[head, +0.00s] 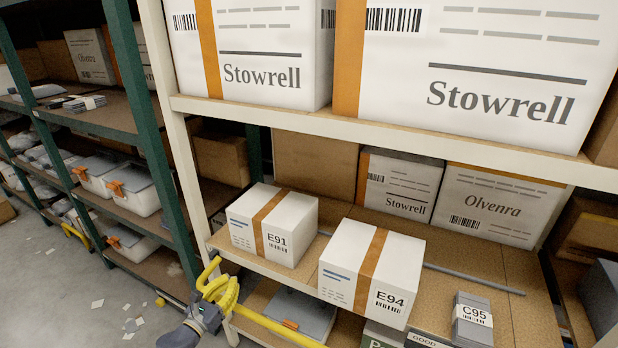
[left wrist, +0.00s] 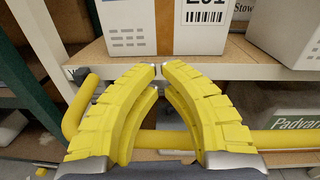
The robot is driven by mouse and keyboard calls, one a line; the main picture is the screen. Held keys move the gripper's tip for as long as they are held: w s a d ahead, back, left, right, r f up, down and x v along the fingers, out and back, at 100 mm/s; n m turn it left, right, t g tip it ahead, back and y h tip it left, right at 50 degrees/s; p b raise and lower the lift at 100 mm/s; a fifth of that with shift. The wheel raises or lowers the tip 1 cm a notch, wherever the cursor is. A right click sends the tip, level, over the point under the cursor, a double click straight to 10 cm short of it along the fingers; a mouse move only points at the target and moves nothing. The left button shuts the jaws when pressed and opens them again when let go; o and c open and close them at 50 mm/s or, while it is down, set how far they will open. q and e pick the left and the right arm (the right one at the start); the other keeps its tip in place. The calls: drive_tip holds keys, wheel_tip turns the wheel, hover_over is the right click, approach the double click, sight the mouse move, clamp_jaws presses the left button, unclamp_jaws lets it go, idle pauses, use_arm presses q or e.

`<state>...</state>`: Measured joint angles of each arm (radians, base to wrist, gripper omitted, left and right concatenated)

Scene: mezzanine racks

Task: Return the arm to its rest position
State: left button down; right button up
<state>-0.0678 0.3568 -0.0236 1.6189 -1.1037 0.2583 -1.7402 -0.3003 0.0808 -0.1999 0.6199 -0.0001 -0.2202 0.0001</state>
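My left gripper (head: 222,288) is at the lower left of the head view, beside the rack's front post and just in front of the shelf edge. In the left wrist view its yellow ribbed fingers (left wrist: 159,69) curve together and the tips almost meet. I see nothing held between them. My right gripper is in neither view.
A yellow guard rail (head: 278,327) runs close behind my left gripper. White boxes E91 (head: 290,243) and E94 (head: 397,268) stand on the shelf ahead, with stack C95 (head: 472,312) to the right. A green upright (head: 140,85) stands left. The aisle floor (head: 60,290) is mostly open, with litter.

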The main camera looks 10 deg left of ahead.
use_arm(q)
drive_tip(key=s+d+f+n+g+y, duration=0.1)
drive_tip(key=s+n+g+y, duration=0.4)
drive_tip(key=s+n, duration=1.1)
drive_tip(key=s+d+f+n+g+y, duration=0.1)
drive_tip(key=s+n+g+y, duration=0.35)
drive_tip(key=s+n, duration=1.1)
drive_tip(key=s+d+f+g+h, duration=0.2)
drive_tip(key=d+f, duration=0.1)
drive_tip(key=f, duration=1.3)
drive_tip(key=s+d+f+g+h, duration=0.1)
drive_tip(key=s+d+f+g, duration=0.15)
drive_tip(key=f, duration=1.35)
drive_tip(key=s+f+n+g+h, duration=0.2)
drive_tip(key=s+f, duration=1.8)
drive_tip(key=shift+s+n, duration=0.35)
